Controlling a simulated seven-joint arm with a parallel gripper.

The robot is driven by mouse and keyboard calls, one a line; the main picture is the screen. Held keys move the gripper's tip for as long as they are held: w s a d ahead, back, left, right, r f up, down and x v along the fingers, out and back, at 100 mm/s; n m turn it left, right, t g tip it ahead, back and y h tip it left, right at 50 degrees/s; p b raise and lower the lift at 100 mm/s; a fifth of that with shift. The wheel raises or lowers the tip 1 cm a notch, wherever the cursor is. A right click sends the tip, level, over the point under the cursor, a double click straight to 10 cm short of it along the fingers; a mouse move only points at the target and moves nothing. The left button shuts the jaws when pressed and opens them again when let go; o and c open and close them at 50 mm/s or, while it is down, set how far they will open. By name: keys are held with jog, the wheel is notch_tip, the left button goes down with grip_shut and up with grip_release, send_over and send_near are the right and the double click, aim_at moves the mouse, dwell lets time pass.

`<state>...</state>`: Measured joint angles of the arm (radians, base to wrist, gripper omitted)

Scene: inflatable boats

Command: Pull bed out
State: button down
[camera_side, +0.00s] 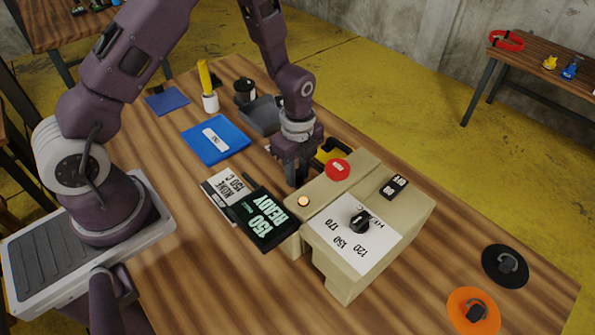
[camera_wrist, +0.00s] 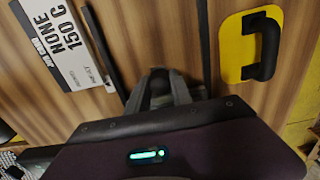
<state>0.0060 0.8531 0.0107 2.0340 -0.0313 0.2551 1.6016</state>
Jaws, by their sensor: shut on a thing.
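The beige press (camera_side: 345,285) stands on the wooden table, with a black knob (camera_side: 359,221) on a white dial, a red button (camera_side: 337,169) and a small lit lamp (camera_side: 303,201). My gripper (camera_side: 295,178) points down close beside the press's far left side. In the wrist view my gripper's fingers (camera_wrist: 163,92) are shut on a small dark part, apparently the bed's handle, mostly hidden between them. The bed itself cannot be made out; my wrist covers that area in the wrist view.
A black sign reading 150 READY (camera_side: 262,218) and a white card (camera_side: 228,190) lie left of the press. A yellow plate with a black handle (camera_wrist: 248,60) lies right of my gripper. Blue sheet (camera_side: 216,138), grey tray (camera_side: 262,115) and cup (camera_side: 245,92) stand farther back.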

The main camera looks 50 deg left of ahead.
jog(key=shift+a, duration=0.15)
jog(key=a, duration=1.5)
jog(key=shift+a, duration=0.25)
jog(key=c, duration=1.3)
grip_release()
jog(key=shift+o, duration=0.8)
